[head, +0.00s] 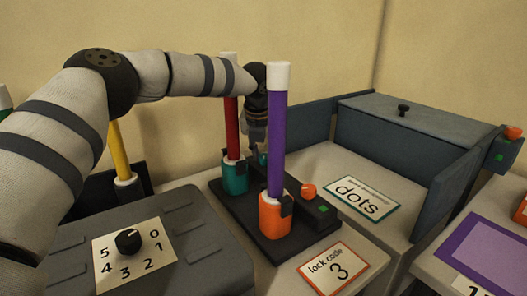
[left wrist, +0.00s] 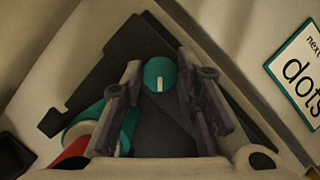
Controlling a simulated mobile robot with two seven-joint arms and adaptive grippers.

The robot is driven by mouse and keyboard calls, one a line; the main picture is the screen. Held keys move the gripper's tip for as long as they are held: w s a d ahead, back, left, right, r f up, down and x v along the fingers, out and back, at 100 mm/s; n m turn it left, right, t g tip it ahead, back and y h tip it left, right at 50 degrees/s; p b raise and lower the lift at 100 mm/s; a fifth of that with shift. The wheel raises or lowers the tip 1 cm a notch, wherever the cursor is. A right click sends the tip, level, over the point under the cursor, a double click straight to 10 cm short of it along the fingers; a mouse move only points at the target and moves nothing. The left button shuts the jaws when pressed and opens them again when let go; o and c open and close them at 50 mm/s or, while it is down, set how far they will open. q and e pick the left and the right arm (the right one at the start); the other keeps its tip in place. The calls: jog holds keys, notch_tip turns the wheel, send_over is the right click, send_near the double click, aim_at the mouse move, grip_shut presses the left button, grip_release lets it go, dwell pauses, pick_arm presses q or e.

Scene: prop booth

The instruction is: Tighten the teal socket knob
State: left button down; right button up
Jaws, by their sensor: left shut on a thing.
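The teal knob (left wrist: 160,74) is round with a white mark, which points toward the bottom of the left wrist view. My left gripper (left wrist: 158,82) is shut on it, one finger on each side. In the head view my left gripper (head: 256,148) reaches down behind the purple rod, and only a sliver of the teal knob (head: 263,159) shows. The teal socket (head: 234,176) stands beside the gripper and holds an upright red rod (head: 232,125). My right gripper is in neither view.
The dark base (head: 244,212) also carries an orange socket (head: 275,214) with a tall purple rod (head: 277,140), an orange knob (head: 308,190) and a green button (head: 323,208). A "dots" card (head: 362,194) lies right. A dial box (head: 200,222) stands in front left.

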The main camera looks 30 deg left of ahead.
pick_arm(q)
jog(key=c, duration=1.3)
grip_release()
jog(key=shift+r, duration=0.1)
jog(key=v, duration=0.7)
jog(key=shift+s+r, duration=0.1)
